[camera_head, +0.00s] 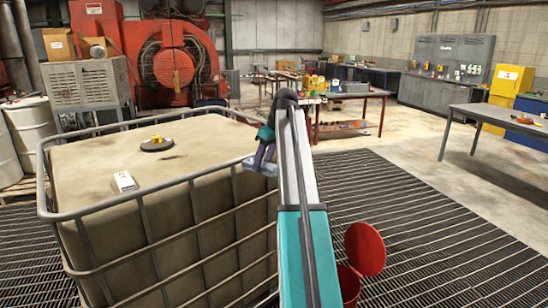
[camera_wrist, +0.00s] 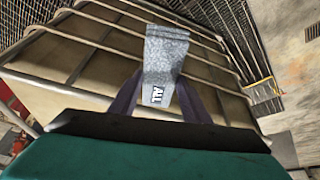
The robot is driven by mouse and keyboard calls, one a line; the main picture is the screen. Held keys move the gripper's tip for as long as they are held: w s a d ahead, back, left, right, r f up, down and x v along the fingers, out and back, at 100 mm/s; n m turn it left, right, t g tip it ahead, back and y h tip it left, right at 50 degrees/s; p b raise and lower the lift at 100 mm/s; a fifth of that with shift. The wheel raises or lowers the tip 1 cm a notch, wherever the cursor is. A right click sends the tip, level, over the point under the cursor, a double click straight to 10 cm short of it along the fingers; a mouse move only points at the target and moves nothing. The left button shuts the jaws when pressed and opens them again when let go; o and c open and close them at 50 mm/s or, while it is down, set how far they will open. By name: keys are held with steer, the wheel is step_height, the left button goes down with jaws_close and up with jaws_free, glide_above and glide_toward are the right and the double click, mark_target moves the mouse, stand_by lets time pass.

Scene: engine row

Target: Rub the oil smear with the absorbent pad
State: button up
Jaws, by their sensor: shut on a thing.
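My gripper (camera_wrist: 160,92) is shut on a grey speckled absorbent pad (camera_wrist: 166,52) with a lettered white label, seen between the two dark fingers in the wrist view. In the head view, my gripper (camera_head: 262,160) is at the right side of a caged beige tank (camera_head: 95,165), close to its top rail, with the grey pad (camera_head: 258,168) below the fingers. I cannot tell whether the pad touches the rail. A faint brownish mark (camera_head: 172,157) shows on the tank top; I cannot tell whether it is the oil smear.
A metal rail (camera_head: 100,232) edges the tank. A red lid (camera_head: 365,248) stands open right of my arm. Grating floor (camera_head: 430,220) at right is clear.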

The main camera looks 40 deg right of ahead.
steer(key=w+a+f+n+b, duration=0.1)
steer(key=a+f, duration=0.2)
steer(key=a, duration=0.6)
steer(key=w+a+f, duration=0.2)
steer(key=a+f, duration=0.1)
steer(key=a, duration=0.6)
steer(key=w+a+f+n+b, duration=0.1)
steer(key=a+f, duration=0.2)
steer(key=a, duration=0.6)
steer(key=s+a+f+m, duration=0.2)
steer(key=s+a+f, duration=0.1)
steer(key=a, duration=0.4)
steer(key=s+a+f+m+h, duration=0.1)
steer(key=s+a+f+m, duration=0.2)
steer(key=a, duration=0.5)
steer(key=shift+s+a+f+b, duration=0.2)
steer(key=shift+f+b, duration=0.2)
steer(key=shift+f, duration=0.2)
steer(key=shift+a, duration=0.15)
